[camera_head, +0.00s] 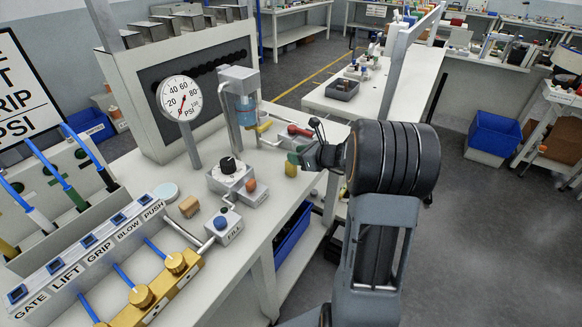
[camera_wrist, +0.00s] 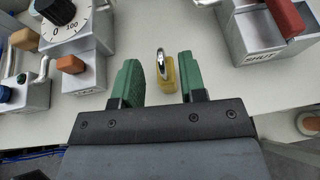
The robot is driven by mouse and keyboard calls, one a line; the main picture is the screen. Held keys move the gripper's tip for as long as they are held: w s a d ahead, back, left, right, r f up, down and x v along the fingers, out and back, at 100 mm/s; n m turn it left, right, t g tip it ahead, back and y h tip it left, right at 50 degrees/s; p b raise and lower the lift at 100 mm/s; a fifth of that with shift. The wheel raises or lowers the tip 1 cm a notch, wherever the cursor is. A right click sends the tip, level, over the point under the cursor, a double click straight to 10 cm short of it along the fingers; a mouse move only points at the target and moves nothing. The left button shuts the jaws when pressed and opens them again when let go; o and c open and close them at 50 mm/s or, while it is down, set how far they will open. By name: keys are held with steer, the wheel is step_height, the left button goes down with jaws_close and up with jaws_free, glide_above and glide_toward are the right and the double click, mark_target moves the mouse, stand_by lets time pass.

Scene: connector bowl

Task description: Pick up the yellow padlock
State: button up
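The yellow padlock (camera_wrist: 166,75) stands on the white bench in the wrist view, with its silver shackle pointing away from me. My gripper (camera_wrist: 158,82) is open, with one green finger to the left of the padlock and one to the right. There is a gap on each side, and neither finger visibly touches it. In the head view the yellow padlock (camera_head: 291,169) sits near the bench's front edge, just left of my gripper (camera_head: 302,160).
A dial box (camera_head: 229,171) and a small grey block with an orange knob (camera_wrist: 80,70) are to the left. A metal block with a red handle (camera_wrist: 262,30) is close on the right. The bench edge (camera_wrist: 50,140) is near my gripper. A pressure gauge (camera_head: 180,98) stands farther left.

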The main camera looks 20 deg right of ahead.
steer(key=shift+x, duration=1.6)
steer(key=shift+c, duration=0.4)
jaws_close()
